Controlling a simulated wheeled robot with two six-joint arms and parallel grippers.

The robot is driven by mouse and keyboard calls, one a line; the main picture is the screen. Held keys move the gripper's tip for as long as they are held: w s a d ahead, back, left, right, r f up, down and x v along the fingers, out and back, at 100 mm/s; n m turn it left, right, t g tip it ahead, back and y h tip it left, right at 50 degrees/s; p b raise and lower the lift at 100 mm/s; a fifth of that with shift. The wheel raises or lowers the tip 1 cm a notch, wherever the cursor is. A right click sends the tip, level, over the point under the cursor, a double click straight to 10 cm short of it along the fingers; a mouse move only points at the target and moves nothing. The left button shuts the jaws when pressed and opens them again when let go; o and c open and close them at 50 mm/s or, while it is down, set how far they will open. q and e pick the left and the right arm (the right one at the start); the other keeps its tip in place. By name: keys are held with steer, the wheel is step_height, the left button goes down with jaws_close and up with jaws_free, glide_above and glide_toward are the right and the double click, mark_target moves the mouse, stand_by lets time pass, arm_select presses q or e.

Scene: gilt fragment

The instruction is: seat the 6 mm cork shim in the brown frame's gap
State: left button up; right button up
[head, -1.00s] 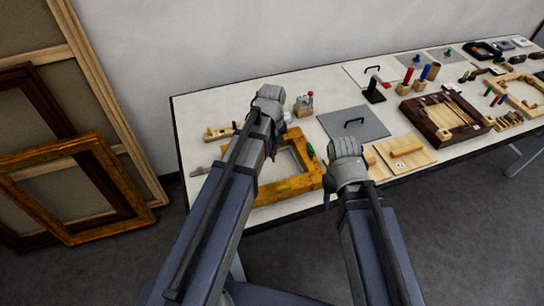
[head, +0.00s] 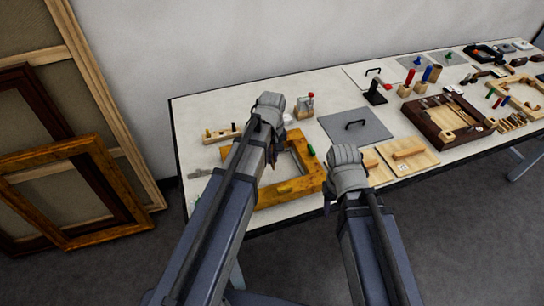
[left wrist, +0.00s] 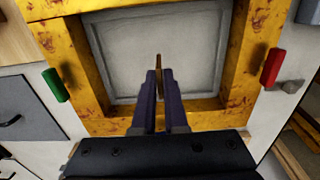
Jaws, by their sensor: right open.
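The golden-brown frame (head: 302,187) lies flat on the table, partly hidden by my left arm. In the left wrist view its mottled rails (left wrist: 262,40) surround a pale grey panel. My left gripper (left wrist: 159,78) is shut on a thin brown strip (left wrist: 158,62), seen nearly edge-on, which looks like the cork shim. The strip appears over the panel, inside the near rail; its height above the frame is unclear. In the head view my left gripper (head: 268,108) hides its own tips. My right gripper (head: 346,162) is open, right of the frame; its fingers are hardly visible.
A green handle (left wrist: 55,85) and a red handle (left wrist: 271,66) stand at the frame's sides. A grey plate with a black handle (head: 354,124) lies behind my right gripper. Wooden boards (head: 408,154) and a dark brown tool tray (head: 436,130) are further right.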

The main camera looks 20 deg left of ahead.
arm_select(q)
steer(key=o, duration=0.4)
steer(key=shift+c, duration=0.2)
steer(key=shift+r, duration=0.1)
step_height(320, 180, up, 13)
steer(key=p, duration=1.3)
steer(key=s+d+m+y, duration=0.1)
steer(key=s+d+m, duration=0.9)
steer(key=s, duration=0.4)
steer(key=shift+s+d+m, duration=0.25)
steer(key=shift+m, duration=0.05)
steer(key=shift+o, duration=0.5)
steer(key=shift+w, duration=0.25)
steer(key=shift+w+a+f+n+h+b, duration=0.15)
steer(key=shift+w+a+f+n+b, duration=1.7)
steer(key=shift+w, duration=0.5)
steer(key=shift+w+a+f+n+h+b, duration=0.2)
steer(key=shift+w+a+f+n+b, duration=1.4)
steer(key=shift+w+f+b, duration=0.6)
steer(key=shift+w+a+f+n+h+b, duration=0.15)
steer(key=shift+w+a+f+n+b, duration=1.6)
steer(key=shift+w, duration=0.7)
